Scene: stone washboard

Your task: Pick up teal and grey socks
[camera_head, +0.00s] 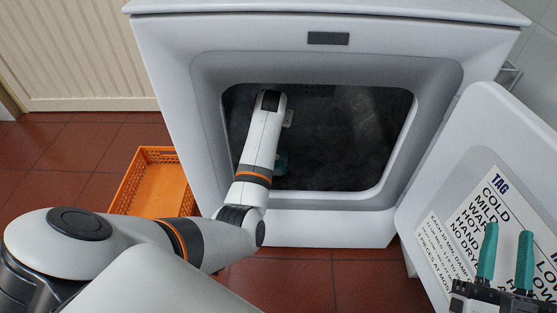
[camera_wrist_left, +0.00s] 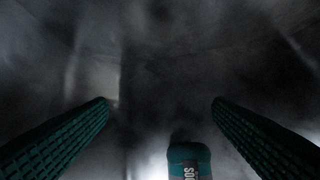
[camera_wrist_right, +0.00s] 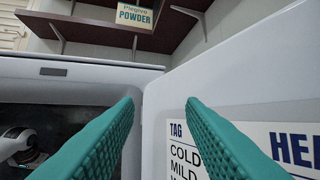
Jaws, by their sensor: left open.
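The teal and grey socks (camera_wrist_left: 188,160) show at the bottom of the left wrist view, with a label partly cut off by the frame edge. They lie low between the two teal fingers of my left gripper (camera_wrist_left: 160,102), which is open and empty inside the dark drum. In the head view my left arm reaches into the drum and hides most of that gripper. A small teal patch shows beside the arm; I cannot tell whether it is sock or finger. My right gripper (camera_head: 506,228) is open and empty in front of the open door, also in the right wrist view (camera_wrist_right: 158,101).
The white washing machine (camera_head: 290,228) has a wide opening around the dark drum (camera_head: 345,135). Its open door (camera_head: 440,205) with a printed tag stands at the right. An orange crate (camera_head: 160,190) sits on the red tiled floor at left. A shelf (camera_wrist_right: 95,30) holds a powder box (camera_wrist_right: 135,15).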

